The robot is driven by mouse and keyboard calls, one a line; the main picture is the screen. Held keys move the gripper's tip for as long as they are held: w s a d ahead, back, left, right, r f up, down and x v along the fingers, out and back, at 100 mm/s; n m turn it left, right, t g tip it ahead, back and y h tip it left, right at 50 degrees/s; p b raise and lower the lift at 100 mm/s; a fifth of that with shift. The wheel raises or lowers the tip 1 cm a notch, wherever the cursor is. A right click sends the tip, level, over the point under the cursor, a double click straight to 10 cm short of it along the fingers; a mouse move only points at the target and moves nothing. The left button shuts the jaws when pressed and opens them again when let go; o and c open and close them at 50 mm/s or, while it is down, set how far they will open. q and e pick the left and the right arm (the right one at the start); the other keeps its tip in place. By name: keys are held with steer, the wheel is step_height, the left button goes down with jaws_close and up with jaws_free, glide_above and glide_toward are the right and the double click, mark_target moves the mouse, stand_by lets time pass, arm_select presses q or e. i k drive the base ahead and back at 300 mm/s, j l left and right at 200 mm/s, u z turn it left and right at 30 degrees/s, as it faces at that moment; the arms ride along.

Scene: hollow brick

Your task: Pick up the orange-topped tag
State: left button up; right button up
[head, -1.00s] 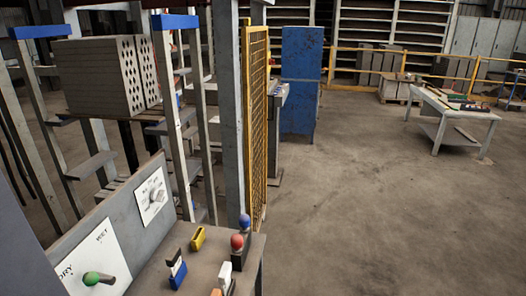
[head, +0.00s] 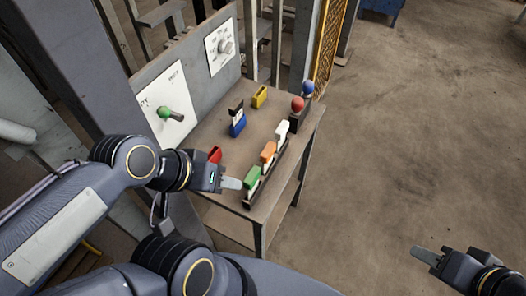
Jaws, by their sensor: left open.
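My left gripper (head: 230,183) comes in from the left, just left of the green-topped tag and nearer than the orange-topped one. It is open, and no tag shows between its fingers. My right gripper (head: 424,256) is at the lower right over the floor, far from the tags. Its fingers are seen edge-on, so its opening is unclear.
A red tag (head: 215,155) sits partly behind my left gripper. A panel with a green-handled switch (head: 170,113) rises at left.

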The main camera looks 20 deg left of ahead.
mark_target(266, 156)
steer(key=u, duration=1.35)
steer(key=l+u, duration=0.4)
steer(key=k+l+u, duration=0.1)
steer(key=l+u, duration=0.35)
steer(key=l, duration=0.15)
